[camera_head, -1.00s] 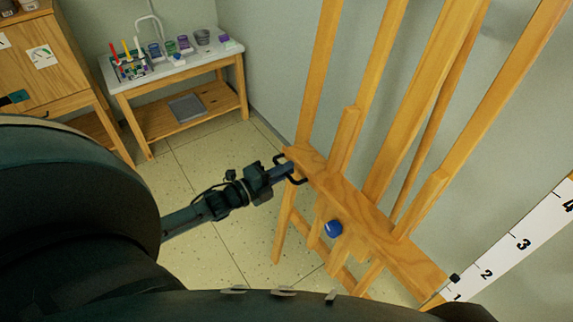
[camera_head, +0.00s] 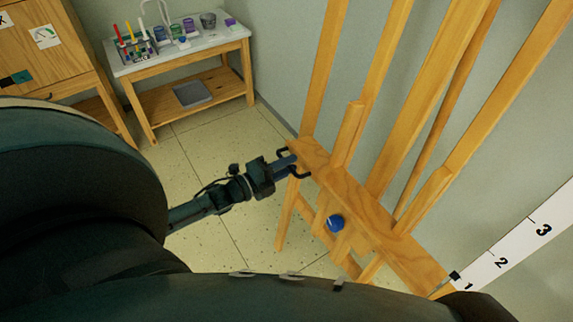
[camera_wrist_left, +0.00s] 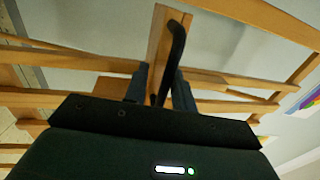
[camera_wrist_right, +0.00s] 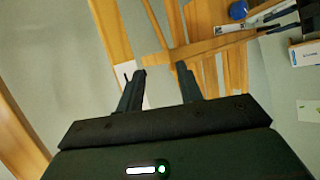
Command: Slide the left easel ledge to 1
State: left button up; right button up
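The wooden easel ledge (camera_head: 375,222) runs diagonally across the head view, with a black handle (camera_head: 298,173) at its upper left end. My left gripper (camera_head: 284,163) is at that handle. In the left wrist view the dark handle bar (camera_wrist_left: 176,42) passes between the fingers (camera_wrist_left: 160,84), which look shut on it. A white scale (camera_head: 515,250) stands at the ledge's lower right end; a small black pointer (camera_head: 455,275) there is beside the mark 1. My right gripper (camera_wrist_right: 160,78) is open with nothing between its fingers; the head view does not show it.
A blue knob (camera_head: 335,223) sits below the ledge. Upright easel posts (camera_head: 425,100) rise behind it. A wooden table (camera_head: 180,60) with brushes and paint jars and a wooden cabinet (camera_head: 45,50) stand at the back left. The floor (camera_head: 215,160) between is clear.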

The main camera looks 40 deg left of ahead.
pick_arm(q)
jog(key=v, duration=1.3)
jog(key=shift+s, duration=0.1)
